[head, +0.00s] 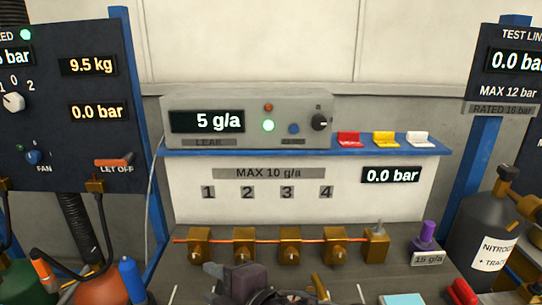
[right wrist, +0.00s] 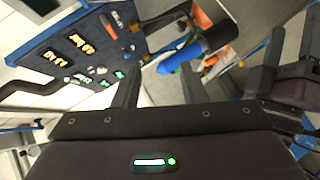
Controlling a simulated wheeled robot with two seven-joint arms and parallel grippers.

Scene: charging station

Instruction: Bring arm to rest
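My right gripper (right wrist: 195,88) fills the lower part of the right wrist view. Its two dark fingers stand wide apart with nothing held between them. Beyond the fingers, a blue and black cylindrical thing (right wrist: 190,58) shows, apart from the gripper as far as I can tell.
A grey leak meter (head: 245,122) reading 5 g/a stands on a blue shelf (head: 350,154). Below are brass valves (head: 289,246) on an orange line. A dark panel (head: 62,110) is at left, a nitrogen bottle (head: 482,235) at right. A purple-topped piece (head: 428,235) stands on the bench.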

